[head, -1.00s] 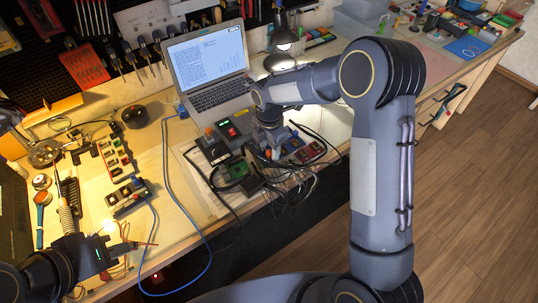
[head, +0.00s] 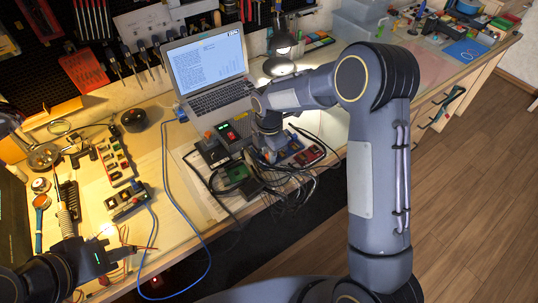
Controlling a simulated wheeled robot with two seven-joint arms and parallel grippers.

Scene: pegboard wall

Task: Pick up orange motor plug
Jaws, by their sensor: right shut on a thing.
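My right gripper (head: 270,149) points down among the small devices and cables in front of the laptop. Its fingers are closed on a small part, apparently the orange motor plug, which the fingers and wrist mostly hide. An orange knob-like piece (head: 208,135) shows on a dark box to the left of this gripper, apart from it. My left gripper (head: 112,254) is low at the left, over the front of the bench by thin red wires. Its fingers are too small and dark to tell whether they are open.
A laptop (head: 206,68) stands open behind the devices. A bundle of black cables (head: 290,190) hangs over the bench's front edge. A blue cable (head: 166,170) loops down at the left. A green board (head: 237,173) and small red modules (head: 308,155) lie close to my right gripper.

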